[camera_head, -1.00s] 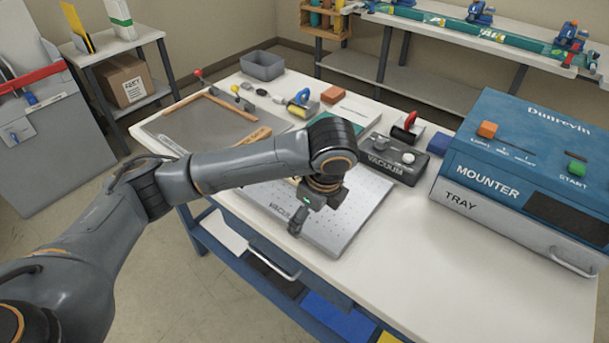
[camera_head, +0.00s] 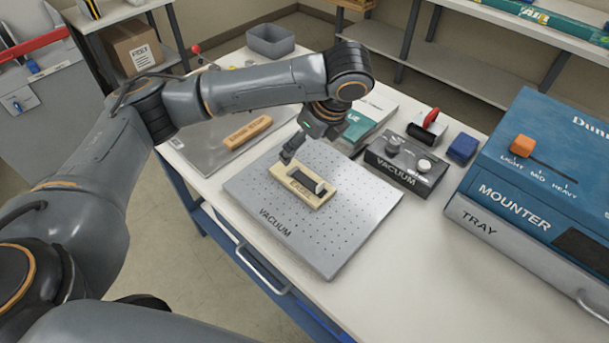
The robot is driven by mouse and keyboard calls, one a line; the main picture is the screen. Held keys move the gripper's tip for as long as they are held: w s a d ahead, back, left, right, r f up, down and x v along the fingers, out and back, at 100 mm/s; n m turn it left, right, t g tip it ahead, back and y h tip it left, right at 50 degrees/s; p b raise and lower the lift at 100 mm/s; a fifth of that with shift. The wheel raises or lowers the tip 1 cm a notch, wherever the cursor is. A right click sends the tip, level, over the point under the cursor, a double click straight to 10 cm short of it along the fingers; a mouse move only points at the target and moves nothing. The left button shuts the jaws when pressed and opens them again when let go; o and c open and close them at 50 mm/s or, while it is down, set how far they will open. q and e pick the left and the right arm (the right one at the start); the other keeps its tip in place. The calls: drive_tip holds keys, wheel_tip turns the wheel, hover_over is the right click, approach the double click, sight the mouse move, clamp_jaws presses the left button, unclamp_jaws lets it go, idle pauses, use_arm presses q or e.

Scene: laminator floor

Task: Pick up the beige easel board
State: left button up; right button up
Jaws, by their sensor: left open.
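The beige easel board (camera_head: 302,187) lies flat on the perforated grey vacuum plate (camera_head: 335,235). It is a small rectangular piece with the word "EASEL" on its near-left side and a dark slot and a pale bar on top. My left gripper (camera_head: 288,157) is open and points down just behind the board's far-left corner. It holds nothing, and I cannot tell whether a fingertip touches the board. My right gripper is not in view.
A vacuum control box (camera_head: 406,165) stands behind the plate, with a red-handled roller (camera_head: 427,127) behind it. The blue mounter (camera_head: 545,170) with its tray fills the right. A wooden-handled tool (camera_head: 248,132) lies on the grey sheet at left. The table's front right is clear.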

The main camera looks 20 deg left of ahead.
sight(290, 170)
use_arm(q)
drive_tip(key=x, duration=0.3)
drive_tip(key=shift+s+a+f, duration=0.1)
drive_tip(key=shift+a+f, duration=0.1)
drive_tip(key=shift+f, duration=0.1)
drive_tip(key=shift+p+x, duration=0.3)
drive_tip(key=shift+x, duration=0.8)
drive_tip(key=shift+f, duration=0.25)
drive_tip(key=p+x, duration=0.1)
drive_tip(key=x, duration=0.3)
drive_tip(key=shift+f, duration=0.15)
drive_tip(key=shift+w+a+f, duration=0.25)
drive_tip(key=shift+f, duration=0.25)
drive_tip(key=c, duration=1.3)
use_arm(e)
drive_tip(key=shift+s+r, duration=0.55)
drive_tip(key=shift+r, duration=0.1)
